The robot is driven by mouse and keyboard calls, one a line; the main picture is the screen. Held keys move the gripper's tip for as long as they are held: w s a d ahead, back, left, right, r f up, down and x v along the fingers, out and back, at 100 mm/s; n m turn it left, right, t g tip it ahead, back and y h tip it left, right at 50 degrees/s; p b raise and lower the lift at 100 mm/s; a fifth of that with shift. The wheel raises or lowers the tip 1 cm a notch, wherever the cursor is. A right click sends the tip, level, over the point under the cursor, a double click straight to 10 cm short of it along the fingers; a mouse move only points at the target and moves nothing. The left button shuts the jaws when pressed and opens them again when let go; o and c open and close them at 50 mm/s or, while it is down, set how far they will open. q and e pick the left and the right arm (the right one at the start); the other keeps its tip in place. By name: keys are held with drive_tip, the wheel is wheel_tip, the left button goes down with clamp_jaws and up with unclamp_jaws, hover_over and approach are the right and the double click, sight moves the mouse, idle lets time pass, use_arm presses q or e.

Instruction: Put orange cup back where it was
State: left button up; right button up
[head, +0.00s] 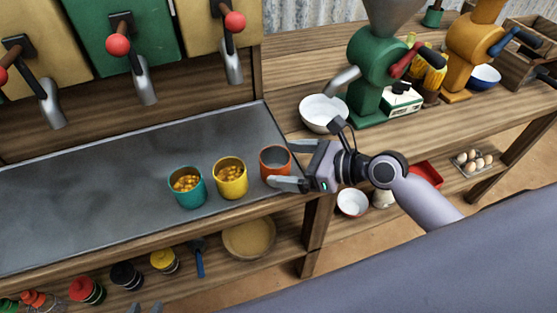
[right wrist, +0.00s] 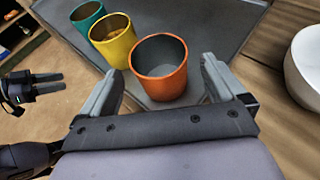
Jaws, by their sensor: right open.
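The orange cup (head: 275,164) stands upright at the right end of the grey metal tray (head: 90,190), near its front corner. It looks empty inside, and it also shows in the right wrist view (right wrist: 159,70). My right gripper (head: 281,164) is open, with one finger on each side of the orange cup; no clear grip on it shows.
A yellow cup (head: 231,179) and a teal cup (head: 187,188), both with yellow-orange contents, stand left of the orange cup. A white bowl (head: 323,114) sits below the green grinder (head: 367,75). Taps with red knobs (head: 118,44) hang above the tray.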

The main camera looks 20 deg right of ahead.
drive_tip(key=v, duration=0.8)
drive_tip(key=shift+s+d, duration=0.15)
drive_tip(key=shift+s, duration=0.05)
drive_tip(key=shift+r, duration=0.1)
drive_tip(key=s+a+f+n+g+h, duration=0.35)
drive_tip(key=s+f+n, duration=0.4)
drive_tip(key=n, duration=0.75)
drive_tip(key=s+d+f+n+g+h, duration=0.25)
drive_tip(key=s+d+n+h, duration=0.3)
drive_tip(key=s+n, duration=0.6)
drive_tip(key=w+a+f+n+t+y+p, duration=0.1)
drive_tip(key=w+a+f+n+t, duration=0.1)
drive_tip(key=w+f+t, duration=0.5)
drive_tip(key=shift+w+a+f, duration=0.75)
drive_tip(key=shift+w, duration=0.2)
